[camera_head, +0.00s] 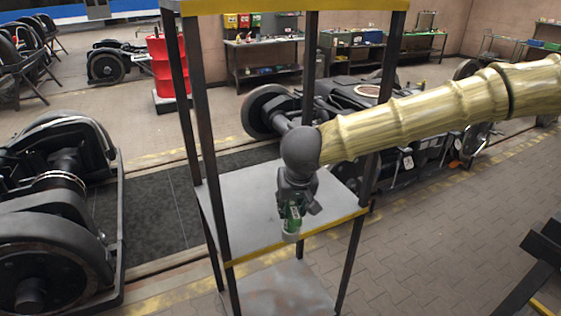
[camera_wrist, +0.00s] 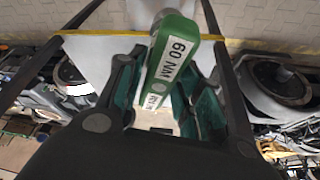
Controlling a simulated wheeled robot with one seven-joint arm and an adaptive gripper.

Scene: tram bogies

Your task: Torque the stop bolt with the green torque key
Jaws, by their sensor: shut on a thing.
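The green torque key (camera_head: 292,216) is in my gripper (camera_head: 296,196), hanging downward in front of the rack shelf's front edge. In the wrist view the key (camera_wrist: 178,32) is green with a white label reading "60 NM". Its grey end points away from the camera. The two dark fingers of my gripper (camera_wrist: 165,95) close on the key from both sides. I cannot make out the stop bolt in either view.
A dark rack with yellow edges and a grey shelf (camera_head: 240,205) stands around and below my gripper. A bogie (camera_head: 55,215) is at the left, another (camera_head: 400,150) behind the rack. A red drum (camera_head: 165,65) and workbenches (camera_head: 265,55) stand farther back.

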